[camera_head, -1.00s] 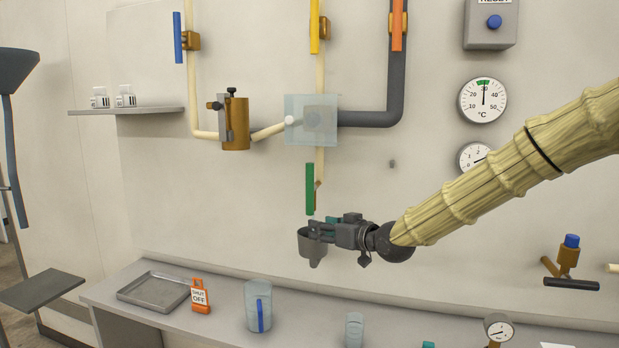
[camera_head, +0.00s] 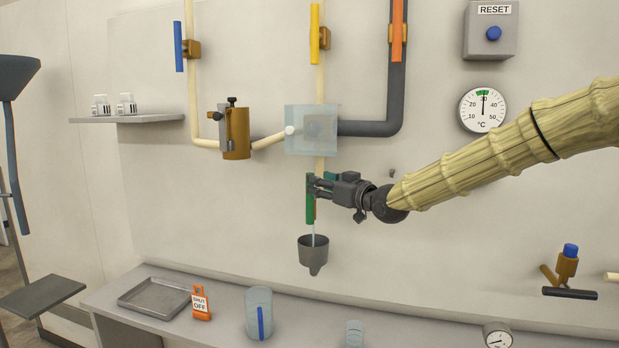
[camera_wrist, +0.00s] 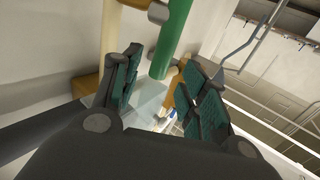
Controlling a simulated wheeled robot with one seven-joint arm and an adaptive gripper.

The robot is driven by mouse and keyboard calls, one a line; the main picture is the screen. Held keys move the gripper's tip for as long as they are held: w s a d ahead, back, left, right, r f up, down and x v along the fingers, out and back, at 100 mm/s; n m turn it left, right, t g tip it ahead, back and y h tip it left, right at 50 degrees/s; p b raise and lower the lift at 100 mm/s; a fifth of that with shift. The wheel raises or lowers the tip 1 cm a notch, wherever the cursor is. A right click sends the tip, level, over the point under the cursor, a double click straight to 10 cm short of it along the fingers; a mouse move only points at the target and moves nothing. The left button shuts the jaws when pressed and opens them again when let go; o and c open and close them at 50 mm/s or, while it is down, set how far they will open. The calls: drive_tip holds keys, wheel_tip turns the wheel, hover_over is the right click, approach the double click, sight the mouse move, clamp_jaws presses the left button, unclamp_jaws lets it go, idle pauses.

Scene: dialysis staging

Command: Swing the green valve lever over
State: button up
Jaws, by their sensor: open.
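The green valve lever (camera_head: 310,207) hangs upright on the wall below the clear box. My gripper (camera_head: 316,187) is at the lever's upper half, coming from the right. In the wrist view the lever (camera_wrist: 173,40) shows in the gap between the spread, teal-padded fingers (camera_wrist: 163,85), towards their tips. The jaws are open; I cannot tell whether a finger touches the lever. The lever's pivot is partly hidden. A thin pale stream runs below the lever into a grey funnel cup (camera_head: 313,252).
A clear box (camera_head: 296,142) is on the pipe just above. Blue (camera_head: 178,46), yellow (camera_head: 314,35) and orange (camera_head: 397,40) levers are higher up. The bench below holds a tray (camera_head: 150,309), an orange shut-off tag (camera_head: 201,303) and a clear jug (camera_head: 258,320).

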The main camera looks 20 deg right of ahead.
sight(310, 196)
drive_tip(key=shift+p+x, duration=1)
drive_tip(key=shift+x, duration=1.75)
clamp_jaws()
